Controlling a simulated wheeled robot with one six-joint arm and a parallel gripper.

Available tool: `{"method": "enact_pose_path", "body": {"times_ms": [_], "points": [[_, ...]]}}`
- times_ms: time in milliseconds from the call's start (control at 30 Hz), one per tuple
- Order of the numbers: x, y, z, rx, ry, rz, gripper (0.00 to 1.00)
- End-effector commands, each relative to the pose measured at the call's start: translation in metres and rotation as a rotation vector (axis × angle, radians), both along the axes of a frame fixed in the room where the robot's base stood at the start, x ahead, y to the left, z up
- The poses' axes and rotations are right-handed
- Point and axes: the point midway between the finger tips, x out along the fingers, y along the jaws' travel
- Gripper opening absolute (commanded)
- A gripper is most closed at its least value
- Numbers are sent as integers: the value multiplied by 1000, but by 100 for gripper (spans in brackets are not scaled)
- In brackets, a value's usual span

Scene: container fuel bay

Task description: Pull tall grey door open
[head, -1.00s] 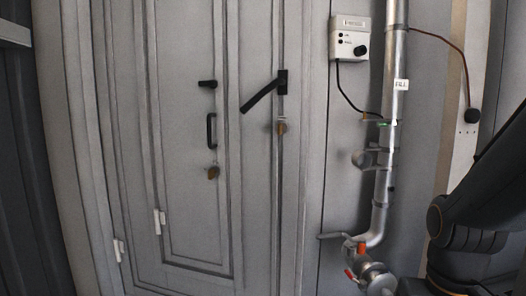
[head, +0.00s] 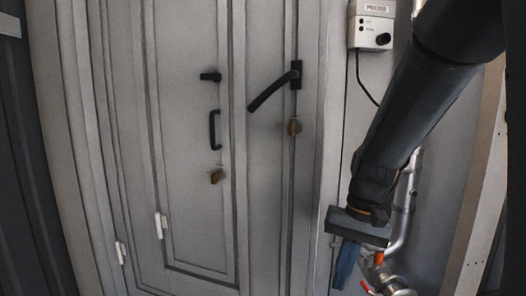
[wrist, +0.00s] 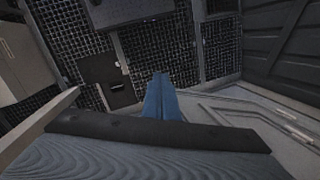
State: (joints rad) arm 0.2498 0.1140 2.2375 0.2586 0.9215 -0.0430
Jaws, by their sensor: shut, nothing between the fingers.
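The tall grey door (head: 190,215) fills the left and middle of the head view and appears shut in its frame. A black lever (head: 272,91) near its right edge slants down to the left, with a brass lock (head: 293,127) below it. Further left are a black latch (head: 211,77), a black pull handle (head: 214,130) and another brass lock (head: 217,176). My gripper (head: 344,266) hangs at the right, apart from the lever and lower than it. Its blue fingers are shut and empty in the wrist view (wrist: 161,97).
A control box (head: 372,25) is on the wall right of the door. A silver pipe (head: 408,190) with a valve (head: 385,275) stands behind my arm. The wrist view shows black mesh (wrist: 160,48) and a dark box (wrist: 107,80).

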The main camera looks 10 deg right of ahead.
Motion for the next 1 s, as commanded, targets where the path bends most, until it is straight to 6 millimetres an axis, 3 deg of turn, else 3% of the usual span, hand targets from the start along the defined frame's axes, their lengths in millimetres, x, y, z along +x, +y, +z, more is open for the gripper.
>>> {"method": "enact_pose_path", "body": {"times_ms": [100,333,433,500,600,700,833,1000], "points": [[52,-24,16,131,26,-128,0],[147,-78,45,420,9,-306,0],[189,-92,64,587,-38,-325,0],[222,-82,88,745,-103,-282,0],[258,-51,128,953,-222,-174,0],[281,-25,162,1110,-335,-78,0],[296,-5,192,1236,-444,4,0],[302,8,207,1292,-497,41,0]]}}
